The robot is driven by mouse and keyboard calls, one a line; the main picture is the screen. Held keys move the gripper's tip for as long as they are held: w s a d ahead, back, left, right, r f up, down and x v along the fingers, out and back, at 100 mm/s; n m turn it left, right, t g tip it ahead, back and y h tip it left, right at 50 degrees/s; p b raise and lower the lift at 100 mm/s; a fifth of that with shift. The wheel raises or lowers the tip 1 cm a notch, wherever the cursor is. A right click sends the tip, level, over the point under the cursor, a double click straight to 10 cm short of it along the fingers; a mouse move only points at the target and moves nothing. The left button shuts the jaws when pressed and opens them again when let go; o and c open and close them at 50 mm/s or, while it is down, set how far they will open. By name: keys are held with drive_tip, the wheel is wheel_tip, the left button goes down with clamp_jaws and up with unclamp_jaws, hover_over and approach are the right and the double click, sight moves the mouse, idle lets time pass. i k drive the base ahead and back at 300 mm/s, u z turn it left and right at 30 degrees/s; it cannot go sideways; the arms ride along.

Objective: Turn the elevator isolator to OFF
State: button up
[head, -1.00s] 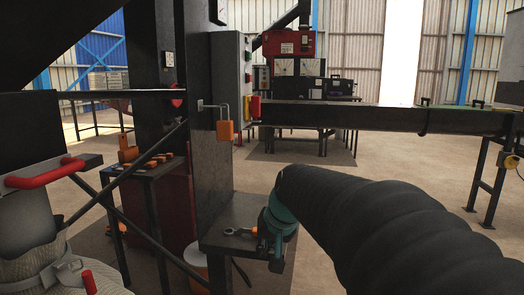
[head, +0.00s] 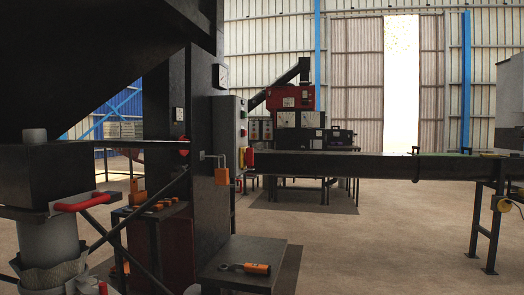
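My gripper is not in view. No label that reads elevator isolator can be made out, so I cannot tell which control it is. A grey control box (head: 229,130) with small coloured buttons is fixed to the dark column. A red and yellow switch-like part (head: 247,158) sits at its lower right side; its position cannot be read. A red knob (head: 183,152) shows on the dark frame to the left. An orange padlock (head: 222,176) hangs from a hasp on the column.
A small dark table (head: 243,252) with an orange-handled tool (head: 256,268) stands in front of the column. A long dark conveyor-like beam (head: 340,166) runs to the right. A red machine (head: 290,97) stands behind. The floor at lower right is clear.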

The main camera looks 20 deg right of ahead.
sight(249, 155)
drive_tip(key=z, duration=1.25)
drive_tip(key=i, duration=1.15)
drive_tip(key=u, duration=1.35)
